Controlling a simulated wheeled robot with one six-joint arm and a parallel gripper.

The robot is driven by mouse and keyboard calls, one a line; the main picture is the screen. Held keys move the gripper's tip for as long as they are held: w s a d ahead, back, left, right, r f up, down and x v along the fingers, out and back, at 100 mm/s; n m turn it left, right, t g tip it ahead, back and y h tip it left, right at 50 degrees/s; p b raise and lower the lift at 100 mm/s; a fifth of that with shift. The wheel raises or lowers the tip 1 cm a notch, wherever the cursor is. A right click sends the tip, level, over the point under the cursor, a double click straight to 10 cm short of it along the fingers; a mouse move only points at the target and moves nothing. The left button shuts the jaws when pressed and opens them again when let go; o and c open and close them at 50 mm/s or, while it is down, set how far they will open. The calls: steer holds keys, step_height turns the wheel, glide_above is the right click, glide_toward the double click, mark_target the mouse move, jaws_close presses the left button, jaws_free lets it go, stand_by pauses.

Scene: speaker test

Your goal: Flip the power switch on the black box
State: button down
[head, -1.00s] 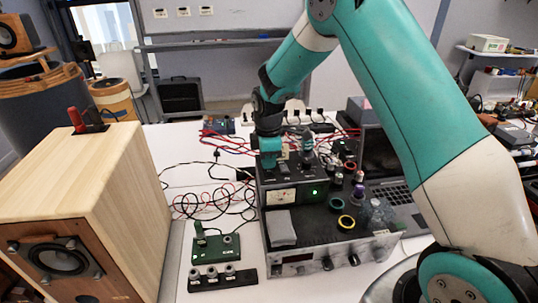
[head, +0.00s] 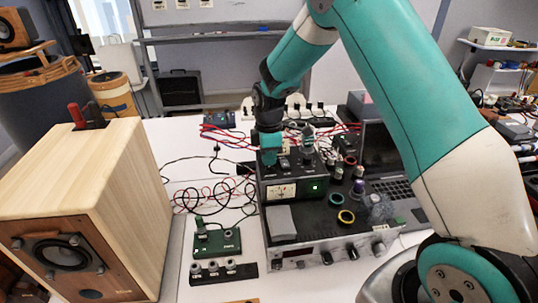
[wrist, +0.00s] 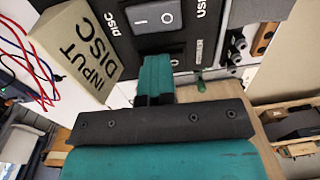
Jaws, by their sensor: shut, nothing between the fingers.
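The black box (head: 292,189) with a meter and a green light sits on top of a larger instrument on the table. In the wrist view, a dark panel (wrist: 130,45) lettered "DISC" carries a grey rocker switch (wrist: 154,17) with round and bar marks. Which side of the rocker is pressed, I cannot tell. My gripper (wrist: 156,62) is shut and empty, its teal fingers just below the rocker in the picture.
A beige block (wrist: 75,58) lettered "INPUT DISC" is left of the switch. Red and black cables lie left of the box. A wooden speaker (head: 120,190) stands at left, a laptop (head: 392,190) at right. Tape rolls and jars sit on the instrument.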

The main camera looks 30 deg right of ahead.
steer(key=r+p, duration=0.1)
steer(key=r, duration=0.2)
steer(key=r+p, duration=0.1)
steer(key=r, duration=0.1)
steer(key=shift+w+d+p, duration=0.1)
steer(key=shift+w+p, duration=0.2)
step_height(320, 180, up, 9)
steer(key=b, duration=0.2)
steer(key=s+a+r+m+y, duration=0.1)
steer(key=s+a, duration=0.3)
steer(key=s, duration=0.6)
steer(key=s+a+r+m+y, duration=0.1)
steer(key=s+a+r+m, duration=0.2)
steer(key=s, duration=0.7)
steer(key=s+a+r+m+y, duration=0.2)
steer(key=s+a, duration=0.4)
steer(key=s, duration=0.5)
steer(key=shift+m+t, duration=0.3)
steer(key=shift+m, duration=0.4)
steer(key=shift+r, duration=0.1)
